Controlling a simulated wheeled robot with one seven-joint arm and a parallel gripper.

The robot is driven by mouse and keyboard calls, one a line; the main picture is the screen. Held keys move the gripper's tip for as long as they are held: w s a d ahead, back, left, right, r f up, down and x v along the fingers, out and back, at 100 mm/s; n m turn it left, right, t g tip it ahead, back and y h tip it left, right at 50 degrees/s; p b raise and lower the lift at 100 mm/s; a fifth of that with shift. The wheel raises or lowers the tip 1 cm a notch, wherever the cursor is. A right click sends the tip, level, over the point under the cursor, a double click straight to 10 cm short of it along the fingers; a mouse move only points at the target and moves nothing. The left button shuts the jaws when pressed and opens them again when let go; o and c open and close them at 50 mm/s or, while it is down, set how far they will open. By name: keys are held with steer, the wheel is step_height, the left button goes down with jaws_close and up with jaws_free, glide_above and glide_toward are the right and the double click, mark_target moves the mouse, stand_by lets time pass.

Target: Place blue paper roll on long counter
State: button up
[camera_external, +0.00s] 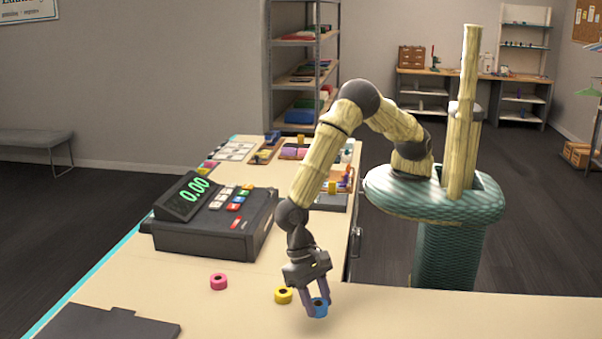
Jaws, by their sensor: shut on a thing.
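The blue paper roll (320,308) is between the fingers of my gripper (316,300), which is shut on it. The gripper points down over the near part of the long counter (400,318). I cannot tell whether the roll touches the counter top or hangs just above it. A yellow roll (283,295) lies on the counter just left of the gripper, close to it but apart. A pink roll (218,282) lies further left on the counter.
A black cash register (215,225) showing 0.00 stands left of my arm. A dark flat mat (110,322) lies at the near left. Trays and small items (325,182) fill the counter's far end. The counter right of the gripper is clear.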

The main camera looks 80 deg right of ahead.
mark_target(317, 312)
steer(key=shift+f, duration=0.15)
steer(key=shift+f+p, duration=0.55)
steer(key=shift+f, duration=1.2)
steer(key=shift+f, duration=0.15)
steer(key=o, duration=1)
steer(key=shift+o, duration=0.2)
steer(key=b+v, duration=0.2)
steer(key=v, duration=1)
steer(key=shift+b, duration=0.35)
